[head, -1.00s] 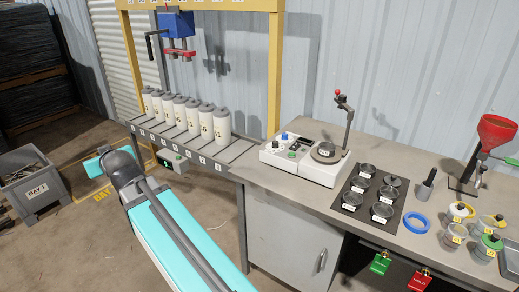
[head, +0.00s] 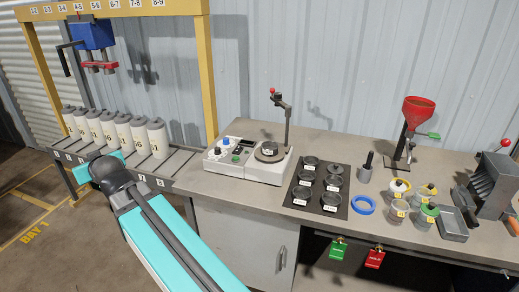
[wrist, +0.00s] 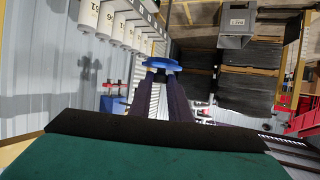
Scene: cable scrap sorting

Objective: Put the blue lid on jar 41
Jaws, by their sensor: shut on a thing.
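In the head view the gripper and lid are hidden behind my arm.
A blue ring (head: 363,205) lies left of the jars, beside a dark mat (head: 296,198) of round tins. A red funnel stand (head: 417,112), grey tray (head: 453,224) and shredder-like machine (head: 490,185) stand around the jars. White cylinders (head: 121,130) line the rack at left.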

